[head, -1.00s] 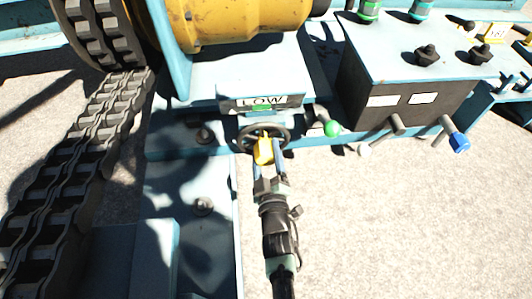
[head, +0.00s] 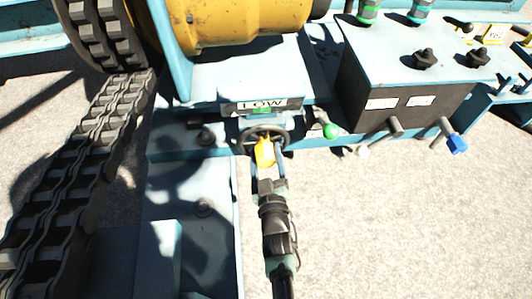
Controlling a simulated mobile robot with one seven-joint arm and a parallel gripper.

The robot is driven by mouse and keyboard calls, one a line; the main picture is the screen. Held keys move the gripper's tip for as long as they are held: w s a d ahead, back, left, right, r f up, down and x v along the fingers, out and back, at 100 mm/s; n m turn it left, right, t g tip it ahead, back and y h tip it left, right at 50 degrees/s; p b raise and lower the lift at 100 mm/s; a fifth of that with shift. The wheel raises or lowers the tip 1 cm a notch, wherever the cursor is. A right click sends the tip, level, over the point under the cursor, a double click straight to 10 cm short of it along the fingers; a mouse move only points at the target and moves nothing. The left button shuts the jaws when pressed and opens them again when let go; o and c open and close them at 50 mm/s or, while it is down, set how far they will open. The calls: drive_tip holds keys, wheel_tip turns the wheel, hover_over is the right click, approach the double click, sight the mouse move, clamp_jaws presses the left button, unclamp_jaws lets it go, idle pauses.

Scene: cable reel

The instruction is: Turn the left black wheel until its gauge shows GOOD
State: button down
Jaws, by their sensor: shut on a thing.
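The black wheel (head: 245,138) is under the light blue housing, near the middle of the head view. The fingers and the yellow part hide some of the wheel's rim. No other black wheel is clearly visible.
A dark control box (head: 405,105) with levers stands to the right. A green knob (head: 330,131) is close to the wheel's right. A heavy black chain (head: 70,180) runs down the left. The concrete floor at lower right is clear.

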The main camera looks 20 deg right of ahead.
drive_tip(key=shift+m+p, duration=0.45)
drive_tip(key=shift+m, duration=1.65)
drive_tip(key=shift+c, duration=0.2)
unclamp_jaws()
drive_tip(key=shift+s+a, duration=0.1)
drive_tip(key=p+v, duration=0.5)
drive_tip(key=v, duration=0.7)
drive_tip(key=shift+s+p, duration=0.4)
drive_tip(key=shift+a, duration=0.1)
